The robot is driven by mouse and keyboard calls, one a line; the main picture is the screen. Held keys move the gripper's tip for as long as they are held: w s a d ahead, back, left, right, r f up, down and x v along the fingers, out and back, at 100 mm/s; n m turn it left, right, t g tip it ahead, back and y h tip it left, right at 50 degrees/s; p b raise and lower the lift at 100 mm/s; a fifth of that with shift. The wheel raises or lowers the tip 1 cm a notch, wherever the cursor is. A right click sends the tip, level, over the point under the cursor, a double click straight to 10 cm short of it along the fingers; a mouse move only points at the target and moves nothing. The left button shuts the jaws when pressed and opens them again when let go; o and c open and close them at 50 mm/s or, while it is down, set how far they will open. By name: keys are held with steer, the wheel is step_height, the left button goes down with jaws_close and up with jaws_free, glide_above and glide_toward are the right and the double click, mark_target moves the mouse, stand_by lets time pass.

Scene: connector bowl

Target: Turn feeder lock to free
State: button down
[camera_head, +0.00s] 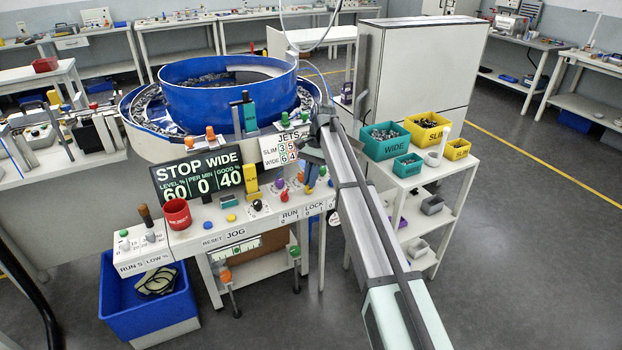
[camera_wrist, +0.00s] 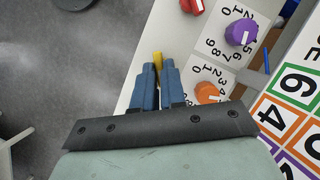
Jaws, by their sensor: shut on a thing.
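My gripper (camera_wrist: 158,72) has its two blue fingers closed around a small yellow knob (camera_wrist: 157,57). Only the knob's tip shows between the fingertips, so its pointing direction is hidden. The LOCK label (camera_head: 315,208) is on the panel's front edge, close below the gripper. An orange knob (camera_wrist: 208,93) and a purple knob (camera_wrist: 240,33) on numbered dials sit right of the fingers in the wrist view.
A red knob (camera_wrist: 191,5) is at the wrist view's top. The JETS board (camera_head: 286,147) stands behind the panel, beside the STOP WIDE display (camera_head: 198,178). A blue bowl feeder (camera_head: 228,92) rises behind. A shelf with bins (camera_head: 386,141) is right.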

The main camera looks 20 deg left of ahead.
steer(key=shift+a+n+h, duration=0.15)
steer(key=shift+n+h, duration=0.35)
steer(key=shift+n, duration=0.6)
steer(key=shift+f, duration=0.1)
steer(key=c, duration=1.2)
jaws_free()
